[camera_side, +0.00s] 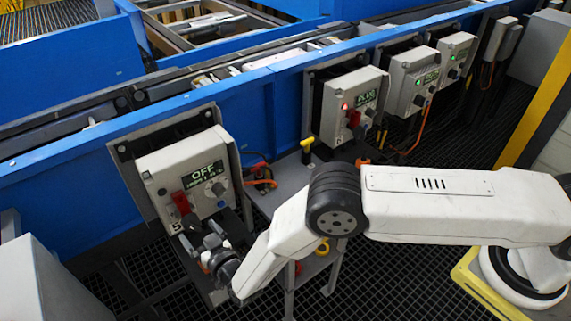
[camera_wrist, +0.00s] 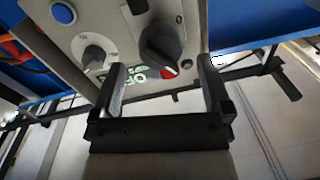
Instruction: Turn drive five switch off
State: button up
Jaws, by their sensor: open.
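The drive five box (camera_side: 160,180) is a light grey control box marked 5 at the left of the side view. Its display (camera_side: 204,174) reads OFF in green and has smaller text below. A red part (camera_side: 182,203) and a grey dial (camera_side: 218,189) are on its front. My gripper (camera_side: 212,241) is low at the front of this box. In the wrist view a black rotary switch (camera_wrist: 160,46) is in line with the gap of my open gripper (camera_wrist: 161,68), just beyond the fingertips. Contact with the switch cannot be told.
Other drive boxes (camera_side: 350,108) (camera_side: 412,80) (camera_side: 456,56) line the blue conveyor rail to the right. A small stand (camera_side: 290,190) with a yellow-handled tool (camera_side: 307,150) is right of box five. The wrist view shows a grey dial (camera_wrist: 95,55) and blue button (camera_wrist: 63,13) beside the switch.

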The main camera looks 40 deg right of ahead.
aim_at(196, 229)
jog(key=shift+w+a, duration=0.1)
jog(key=shift+w, duration=2.05)
jog(key=c, duration=1.2)
jog(key=shift+c, duration=0.2)
jog(key=shift+n, duration=1.5)
